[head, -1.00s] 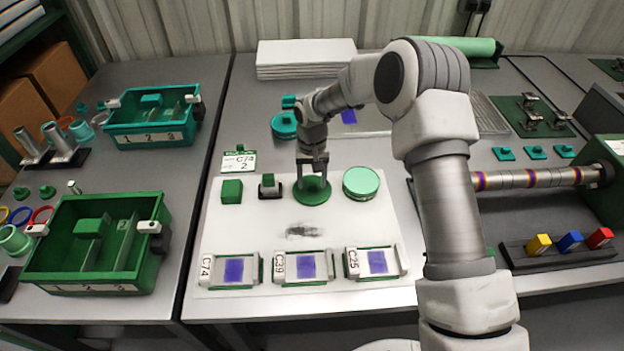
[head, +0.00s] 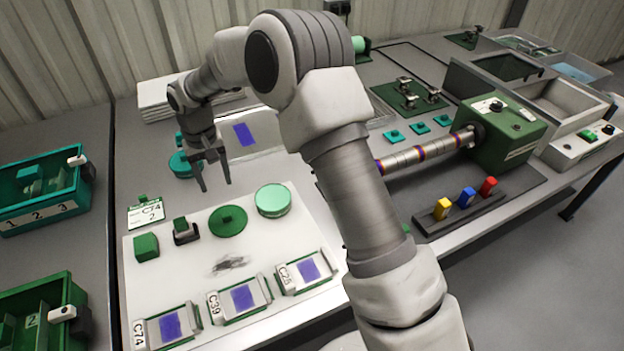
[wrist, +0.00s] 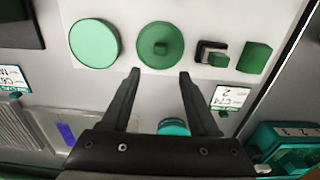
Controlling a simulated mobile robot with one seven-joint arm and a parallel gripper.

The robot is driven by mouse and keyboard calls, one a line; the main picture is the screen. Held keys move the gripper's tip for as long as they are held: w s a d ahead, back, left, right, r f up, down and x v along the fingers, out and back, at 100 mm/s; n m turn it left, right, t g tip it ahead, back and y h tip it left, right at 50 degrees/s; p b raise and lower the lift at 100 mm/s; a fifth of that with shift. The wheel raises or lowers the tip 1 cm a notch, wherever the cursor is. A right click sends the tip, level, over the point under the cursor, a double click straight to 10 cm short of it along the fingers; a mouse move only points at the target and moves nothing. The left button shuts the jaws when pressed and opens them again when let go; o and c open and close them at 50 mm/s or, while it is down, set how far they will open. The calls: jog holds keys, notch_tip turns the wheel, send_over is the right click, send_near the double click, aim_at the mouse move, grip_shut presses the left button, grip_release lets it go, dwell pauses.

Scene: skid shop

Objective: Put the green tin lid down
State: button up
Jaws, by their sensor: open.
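The green tin lid (head: 228,221), a dark green disc with a small knob, lies flat on the white mat (head: 190,265). It sits between a small black-and-green stamp-like piece (head: 182,230) and a light green round tin (head: 273,200). My gripper (head: 216,186) is open and empty, above and behind the lid, apart from it. In the wrist view the lid (wrist: 160,45) shows whole just beyond my open fingertips (wrist: 158,72), with the round tin (wrist: 95,43) beside it.
A green block (head: 146,246) and a C74 card (head: 146,214) stand at the mat's left. Three labelled trays with purple pads, one marked C39 (head: 240,298), line its front edge. A teal round tin (head: 182,165) is behind my gripper. Green bins (head: 40,215) stand left.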

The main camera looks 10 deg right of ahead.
jog(key=s+d+r+t, duration=0.1)
jog(key=s+d+r, duration=0.4)
jog(key=d+r, duration=0.35)
jog(key=s+d+r+t, duration=0.2)
jog(key=s+d+r, duration=0.4)
jog(key=r, duration=0.4)
jog(key=s+d+r+m+t, duration=0.1)
jog(key=s+d, duration=0.4)
jog(key=s, duration=0.3)
jog(key=s+d+r+m+t, duration=0.1)
jog(key=s+d+r, duration=0.1)
jog(key=s+d, duration=0.4)
jog(key=s, duration=0.3)
jog(key=shift+s+m+t, duration=0.25)
jog(key=shift+m+t, duration=0.05)
jog(key=shift+m, duration=0.1)
notch_tip(320, 180, up, 6)
jog(key=p, duration=0.6)
jog(key=shift+f, duration=0.1)
